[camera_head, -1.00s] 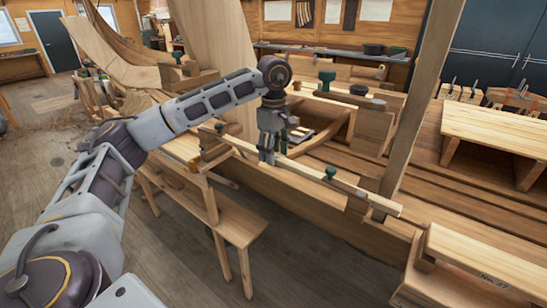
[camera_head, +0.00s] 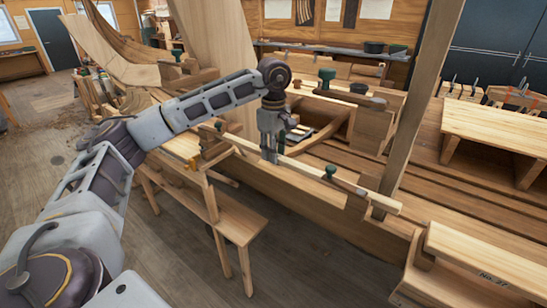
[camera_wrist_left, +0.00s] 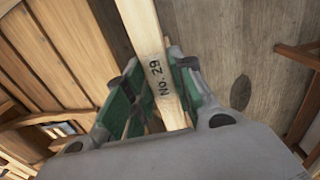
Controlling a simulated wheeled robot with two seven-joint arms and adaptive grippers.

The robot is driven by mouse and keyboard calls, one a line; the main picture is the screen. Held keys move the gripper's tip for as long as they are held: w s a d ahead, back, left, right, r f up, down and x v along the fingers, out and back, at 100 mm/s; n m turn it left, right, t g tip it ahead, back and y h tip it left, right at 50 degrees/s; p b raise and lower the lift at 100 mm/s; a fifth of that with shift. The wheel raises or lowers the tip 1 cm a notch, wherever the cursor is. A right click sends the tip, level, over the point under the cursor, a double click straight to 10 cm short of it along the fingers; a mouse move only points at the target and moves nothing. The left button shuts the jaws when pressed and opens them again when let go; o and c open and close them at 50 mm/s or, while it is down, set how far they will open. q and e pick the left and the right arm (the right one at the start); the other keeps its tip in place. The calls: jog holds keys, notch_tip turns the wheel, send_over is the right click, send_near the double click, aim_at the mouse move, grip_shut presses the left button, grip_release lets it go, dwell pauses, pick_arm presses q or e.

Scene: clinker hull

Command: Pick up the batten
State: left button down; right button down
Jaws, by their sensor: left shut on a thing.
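The batten (camera_head: 311,173) is a long, thin, pale wooden strip running diagonally along the top edge of the hull planking. In the left wrist view the batten (camera_wrist_left: 148,35) bears the mark "No. 29" and passes between green-padded fingers. My left gripper (camera_head: 270,156) points down over the batten and is shut on it, left of its middle. The left wrist view also shows my gripper (camera_wrist_left: 152,105) around it. The batten still lies along the plank edge; I cannot tell any gap beneath it. My right gripper is not in view.
A dark green knob (camera_head: 331,172) stands by the batten right of my gripper. An upright post (camera_head: 422,100) rises near its right end. A low bench (camera_head: 215,205) stands in front.

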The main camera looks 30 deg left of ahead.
pick_arm(q)
jog(key=shift+s+r, duration=0.1)
jog(key=shift+r, duration=0.1)
dwell(0.3)
jog(key=shift+s+r+b, duration=0.1)
jog(key=shift+r+b, duration=0.05)
jog(key=shift+b, duration=0.15)
notch_tip(320, 180, up, 6)
jog(key=shift+f, duration=0.15)
jog(key=shift+r+p, duration=0.7)
jog(key=shift+r, duration=1.8)
jog(key=s+a, duration=0.1)
jog(key=s, duration=0.8)
jog(key=s+a+p, duration=0.1)
jog(key=s+a, duration=0.1)
jog(key=s, duration=0.8)
jog(key=shift+s+a, duration=0.15)
jog(key=shift+a, duration=0.1)
